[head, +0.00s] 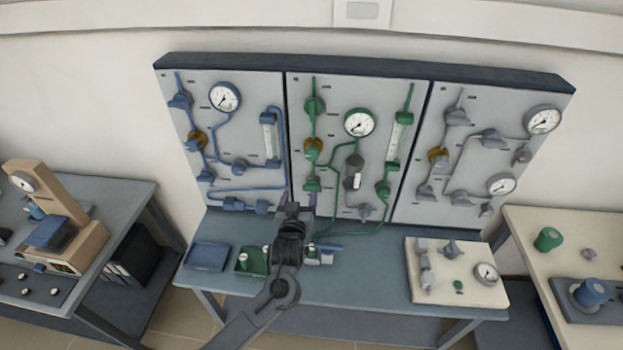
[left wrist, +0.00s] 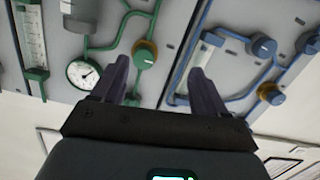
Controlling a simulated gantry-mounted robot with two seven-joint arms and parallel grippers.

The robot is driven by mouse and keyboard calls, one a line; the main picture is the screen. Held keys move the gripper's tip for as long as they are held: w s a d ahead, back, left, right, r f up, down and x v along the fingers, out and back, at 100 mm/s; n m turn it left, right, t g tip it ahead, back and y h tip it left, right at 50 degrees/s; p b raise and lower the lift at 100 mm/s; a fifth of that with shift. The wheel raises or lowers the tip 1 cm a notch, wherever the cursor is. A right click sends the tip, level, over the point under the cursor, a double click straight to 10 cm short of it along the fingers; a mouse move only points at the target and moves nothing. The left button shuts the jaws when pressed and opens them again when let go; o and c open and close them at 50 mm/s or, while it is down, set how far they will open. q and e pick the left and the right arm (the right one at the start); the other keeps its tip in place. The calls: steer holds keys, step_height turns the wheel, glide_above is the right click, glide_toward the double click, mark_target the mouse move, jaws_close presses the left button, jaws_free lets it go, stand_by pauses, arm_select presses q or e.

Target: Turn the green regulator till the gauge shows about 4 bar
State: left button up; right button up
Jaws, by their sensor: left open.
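The green panel section carries a round white gauge (head: 359,123) with a green rim. It also shows in the left wrist view (left wrist: 83,73), but its reading is too small to tell. A green knob with a brass-coloured ring (head: 313,150), which looks like the regulator, sits on the green pipe left of the gauge. It also shows in the left wrist view (left wrist: 146,52), beyond the fingers. My left gripper (head: 298,200) is open and empty, below this knob in the head view. Its two dark fingers (left wrist: 157,84) are spread apart and touch nothing visible. My right gripper is not in view.
Other green valves (head: 313,106) sit on the same pipes. Blue piping (head: 268,138) lies left and grey piping (head: 456,115) right. Below stands a bench with a blue tray (head: 207,256), a green block (head: 251,261) and a pale valve board (head: 456,285).

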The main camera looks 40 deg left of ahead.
mark_target(312, 156)
arm_select(q)
steer(key=shift+n+t, duration=0.4)
steer(key=shift+t, duration=0.3)
steer(key=w+a+r+b, duration=0.1)
steer(key=w+a, duration=0.1)
steer(key=w, duration=0.2)
steer(key=w+a+r+b, duration=0.1)
steer(key=w, duration=0.3)
steer(key=w+a+r+b, duration=0.1)
steer(key=w+a, duration=0.1)
steer(key=w, duration=0.2)
steer(key=shift+w+a+r, duration=0.35)
steer(key=shift+w+r, duration=0.05)
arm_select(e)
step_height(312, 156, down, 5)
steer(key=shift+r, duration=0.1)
arm_select(q)
steer(key=shift+c, duration=0.5)
steer(key=c, duration=1)
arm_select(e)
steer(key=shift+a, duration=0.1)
